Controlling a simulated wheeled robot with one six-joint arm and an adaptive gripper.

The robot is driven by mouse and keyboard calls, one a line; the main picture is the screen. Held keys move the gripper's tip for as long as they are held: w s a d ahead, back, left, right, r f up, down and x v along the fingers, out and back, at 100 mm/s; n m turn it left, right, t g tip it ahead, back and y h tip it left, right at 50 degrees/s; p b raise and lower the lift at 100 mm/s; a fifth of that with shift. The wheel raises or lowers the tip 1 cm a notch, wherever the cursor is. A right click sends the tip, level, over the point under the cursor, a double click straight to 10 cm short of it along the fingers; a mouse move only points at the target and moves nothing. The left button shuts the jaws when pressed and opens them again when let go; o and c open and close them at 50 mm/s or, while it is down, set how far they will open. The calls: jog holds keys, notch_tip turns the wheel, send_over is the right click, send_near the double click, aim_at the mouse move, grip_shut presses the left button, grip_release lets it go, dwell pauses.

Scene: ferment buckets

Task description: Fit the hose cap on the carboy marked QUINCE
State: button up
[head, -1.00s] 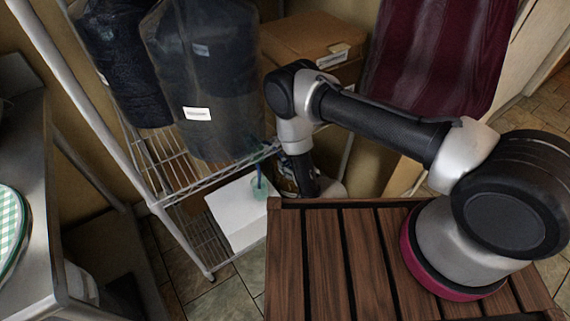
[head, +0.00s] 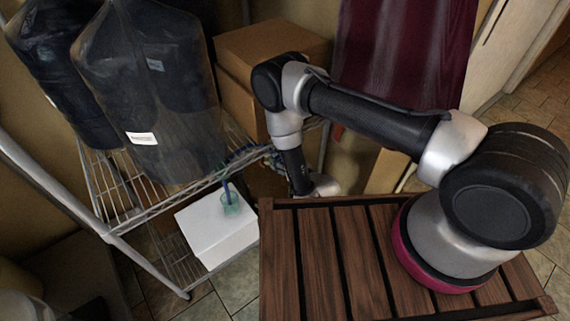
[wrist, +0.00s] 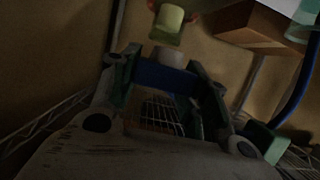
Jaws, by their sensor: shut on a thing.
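My gripper (wrist: 163,82) is shut on a blue piece (wrist: 165,76) in the wrist view; I take it as part of the hose cap but cannot be sure. A grey cylinder and a pale green block (wrist: 168,20) show just beyond the fingers. In the head view my gripper (head: 248,156) is small and dark beside the wire rack, and what it holds cannot be made out. A large dark carboy (head: 165,95) with a white label (head: 142,138) stands on the rack. The label is too small to read. Another dark carboy (head: 55,70) stands left of it.
Cardboard boxes (head: 262,50) are behind my arm. A slatted wooden top (head: 330,265) fills the foreground.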

jog(key=shift+a+r+x, duration=0.1)
jog(key=shift+r+x, duration=0.2)
jog(key=shift+x, duration=1.1)
jog(key=shift+a+r+x, duration=0.1)
jog(key=shift+r+x, duration=0.25)
jog(key=shift+x, duration=1.1)
jog(key=shift+r+x, duration=0.3)
jog(key=shift+x, duration=1.1)
jog(key=shift+w, duration=0.25)
jog(key=shift+f, duration=1.05)
jog(key=o, duration=1.1)
